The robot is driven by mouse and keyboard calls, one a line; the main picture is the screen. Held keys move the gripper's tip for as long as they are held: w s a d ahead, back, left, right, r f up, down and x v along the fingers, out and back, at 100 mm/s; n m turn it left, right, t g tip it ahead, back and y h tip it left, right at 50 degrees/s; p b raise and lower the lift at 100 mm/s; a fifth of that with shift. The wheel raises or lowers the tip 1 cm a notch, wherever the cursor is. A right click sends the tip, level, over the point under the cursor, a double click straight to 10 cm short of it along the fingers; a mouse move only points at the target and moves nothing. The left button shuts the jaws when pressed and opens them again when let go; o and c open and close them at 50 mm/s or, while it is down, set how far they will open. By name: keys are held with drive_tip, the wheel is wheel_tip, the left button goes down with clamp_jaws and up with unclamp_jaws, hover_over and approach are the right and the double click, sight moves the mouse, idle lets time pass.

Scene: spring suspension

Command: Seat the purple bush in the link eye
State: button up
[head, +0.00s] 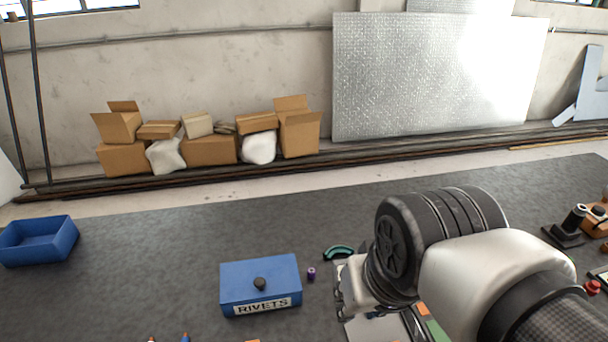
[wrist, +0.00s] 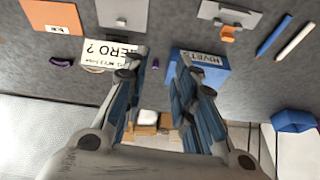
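The small purple bush (head: 311,273) stands on the dark bench just right of the blue RIVETS box in the head view. In the wrist view the purple bush (wrist: 155,63) shows small, in the gap between my fingers. My gripper (wrist: 160,68) is open, its two fingers wide apart with nothing between them touching. In the head view my wrist hides most of the gripper. I cannot make out the link eye for sure; a grey plate (wrist: 137,12) with a small fitting lies at the top of the wrist view.
The RIVETS box (head: 260,278) has a black knob on top. A white printed card (wrist: 112,55) is beside the left finger. A teal curved piece (head: 339,252) lies near my wrist.

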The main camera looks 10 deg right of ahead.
drive_tip(key=s, duration=0.1)
drive_tip(key=s+f, duration=0.1)
drive_tip(key=s, duration=0.1)
drive_tip(key=shift+n, duration=0.4)
drive_tip(key=m+g+b, duration=0.1)
drive_tip(key=m+g, duration=0.1)
drive_tip(key=g, duration=0.2)
hover_over(311, 270)
wheel_tip(311, 270, down, 8)
drive_tip(key=f, duration=0.1)
wheel_tip(311, 270, down, 12)
drive_tip(key=b, duration=0.4)
drive_tip(key=shift+s+r, duration=0.15)
drive_tip(key=shift+f+b, duration=1.1)
drive_tip(key=shift+f, duration=1.6)
drive_tip(key=shift+r, duration=0.1)
drive_tip(key=shift+c, duration=0.3)
clamp_jaws()
